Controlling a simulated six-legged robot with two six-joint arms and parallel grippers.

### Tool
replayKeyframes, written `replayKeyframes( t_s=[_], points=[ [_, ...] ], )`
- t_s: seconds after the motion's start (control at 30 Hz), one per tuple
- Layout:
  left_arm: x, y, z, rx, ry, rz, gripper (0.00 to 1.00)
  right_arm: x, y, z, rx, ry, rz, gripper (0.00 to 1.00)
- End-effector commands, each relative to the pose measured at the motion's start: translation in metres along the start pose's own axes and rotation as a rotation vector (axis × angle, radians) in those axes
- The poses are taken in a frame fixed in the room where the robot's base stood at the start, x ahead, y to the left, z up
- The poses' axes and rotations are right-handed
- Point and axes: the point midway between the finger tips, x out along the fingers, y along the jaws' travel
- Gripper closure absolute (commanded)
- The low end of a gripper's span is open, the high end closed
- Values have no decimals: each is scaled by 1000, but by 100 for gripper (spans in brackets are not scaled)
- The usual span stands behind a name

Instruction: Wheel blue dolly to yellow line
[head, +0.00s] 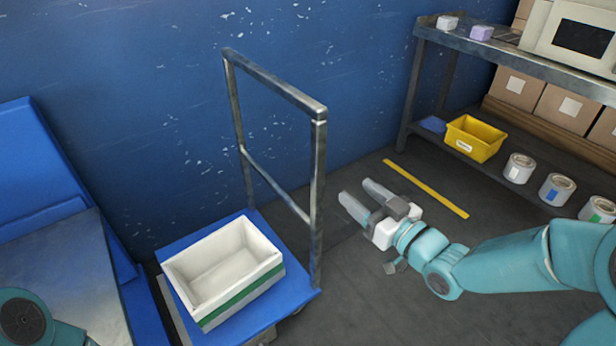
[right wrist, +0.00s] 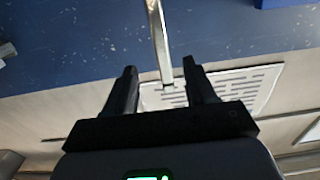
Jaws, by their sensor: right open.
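The blue dolly (head: 302,292) stands on the dark floor left of centre in the head view. Its upright grey metal push handle (head: 318,165) rises at its right and back. A white bin with a green stripe (head: 245,293) sits on the deck. The yellow line (head: 425,188) is on the floor to the right, by the shelf. My right gripper (head: 356,190) is open and empty, right of the handle and apart from it. In the right wrist view, a metal bar (right wrist: 158,40) shows beyond and between the open fingers (right wrist: 159,68). My left gripper is out of view.
A blue wall (head: 160,90) runs behind the dolly. A metal shelf (head: 455,38) at the right holds a yellow bin (head: 474,139) and several rolls (head: 556,188) low down. A metal-topped blue machine (head: 60,275) stands at the left. Floor between dolly and line looks clear.

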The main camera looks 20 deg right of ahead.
Motion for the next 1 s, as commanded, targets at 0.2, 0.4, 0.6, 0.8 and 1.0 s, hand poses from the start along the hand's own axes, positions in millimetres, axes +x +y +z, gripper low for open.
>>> replayKeyframes(
  t_s=[0.2, 0.4, 0.6, 0.8, 1.0],
  points=[
    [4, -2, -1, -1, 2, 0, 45, 16, 0, 5, 2, -3, 0, 45],
    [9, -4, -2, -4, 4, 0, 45, 63, -1, 6, 2, -3, -3, 45],
    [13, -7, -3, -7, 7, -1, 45, 113, -1, 6, 3, -4, -3, 45],
    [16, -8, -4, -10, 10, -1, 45, 150, 0, 6, 3, -4, -2, 45],
    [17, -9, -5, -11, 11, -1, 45, 165, 0, 5, 4, -4, -1, 45]
  ],
)
